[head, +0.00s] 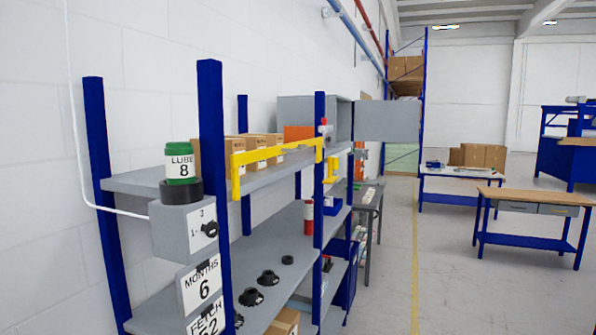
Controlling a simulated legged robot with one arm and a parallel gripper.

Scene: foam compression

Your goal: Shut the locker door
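A grey locker (303,109) sits on the upper level of the blue-posted shelf in the head view, partly behind a blue post. A flat grey panel (387,121), which looks like its door, stands open and sticks out to the right over the aisle. The hinge line and the inside of the locker are mostly hidden. My gripper and arm do not show in this view.
A yellow bar (272,152) runs along the shelf front, with cardboard boxes (262,142) behind it. A green LUBE can (180,163) stands at the near end. A workbench (535,199) stands to the right. The aisle floor (440,270) between is clear.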

